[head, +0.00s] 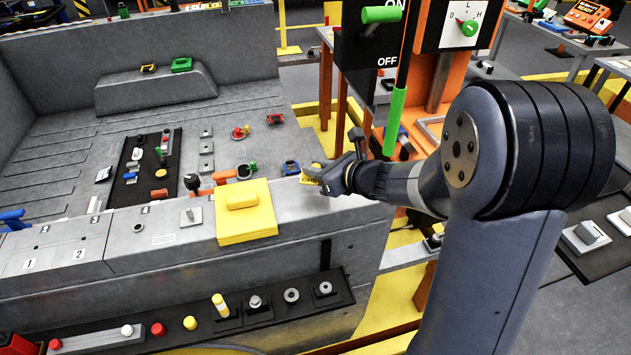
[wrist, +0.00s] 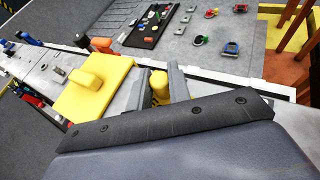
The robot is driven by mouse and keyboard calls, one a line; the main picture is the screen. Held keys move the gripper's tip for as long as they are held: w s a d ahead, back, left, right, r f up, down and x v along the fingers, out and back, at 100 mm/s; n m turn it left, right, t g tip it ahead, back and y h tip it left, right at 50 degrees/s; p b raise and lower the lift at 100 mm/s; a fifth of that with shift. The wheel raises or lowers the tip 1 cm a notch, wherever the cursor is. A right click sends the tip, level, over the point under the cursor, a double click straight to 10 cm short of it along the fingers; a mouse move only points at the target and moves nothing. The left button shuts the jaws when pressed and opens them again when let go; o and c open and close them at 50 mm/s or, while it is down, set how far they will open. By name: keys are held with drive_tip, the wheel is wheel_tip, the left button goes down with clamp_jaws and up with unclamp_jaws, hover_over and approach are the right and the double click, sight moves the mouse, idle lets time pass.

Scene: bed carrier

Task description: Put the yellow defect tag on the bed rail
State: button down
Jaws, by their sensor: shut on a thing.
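My gripper (head: 324,180) is shut on the yellow defect tag (head: 311,175), a small piece with dark marks on it. It holds the tag over the right part of the grey bed rail (head: 293,207). Whether the tag touches the rail I cannot tell. In the wrist view the tag (wrist: 160,86) shows as a yellow piece between the two grey fingers; its lower part is hidden. The rail (wrist: 207,90) runs below and beyond the fingers there.
A yellow block with a raised handle (head: 245,212) sits on the rail left of my gripper. An orange part (head: 225,177) and a blue-framed piece (head: 291,167) are close by. A black control panel (head: 378,45) with a green lever stands behind, near my arm.

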sight(317, 191)
drive_tip(key=shift+f, duration=2)
drive_tip(key=shift+f+b, duration=0.2)
drive_tip(key=shift+b, duration=0.1)
drive_tip(key=c, duration=1.3)
unclamp_jaws()
drive_tip(key=shift+r, duration=0.1)
drive_tip(key=shift+r, duration=0.1)
drive_tip(key=shift+d+r+p, duration=0.1)
drive_tip(key=shift+p, duration=0.2)
drive_tip(key=b+v, duration=0.1)
drive_tip(key=v, duration=1.1)
drive_tip(key=shift+s, duration=0.1)
